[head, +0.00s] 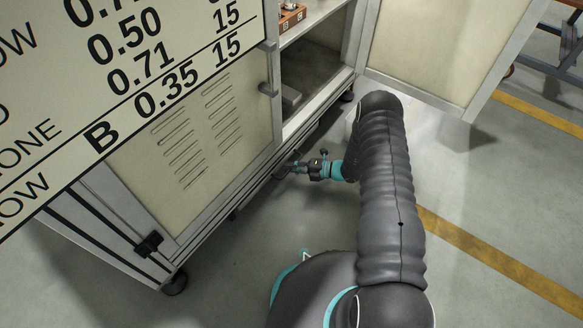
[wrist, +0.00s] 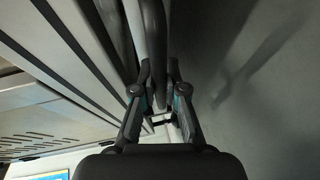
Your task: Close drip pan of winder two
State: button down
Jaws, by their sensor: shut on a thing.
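My gripper (head: 288,170) is low beside the bottom edge of the winder cabinet (head: 262,170) in the head view. In the wrist view my gripper (wrist: 160,72) has its two fingers on either side of a dark rounded bar (wrist: 153,35), which looks like the drip pan handle, and is shut on it. The bar runs along the cabinet's lower edge. The drip pan itself is mostly hidden under the cabinet, and I cannot tell how far out it stands.
A cabinet door (head: 440,50) stands open at the upper right. A large lettered sign (head: 120,75) covers the upper left of the head view. A caster (head: 175,283) stands under the cabinet's near corner. Grey floor (head: 470,190) with a yellow line is clear on the right.

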jog(key=c, duration=1.2)
grip_release()
jog(key=shift+w+a, duration=0.1)
jog(key=shift+a, duration=0.15)
jog(key=shift+d, duration=0.15)
jog(key=shift+d, duration=0.1)
jog(key=shift+d+r, duration=0.1)
jog(key=shift+d, duration=0.4)
jog(key=v, duration=1.1)
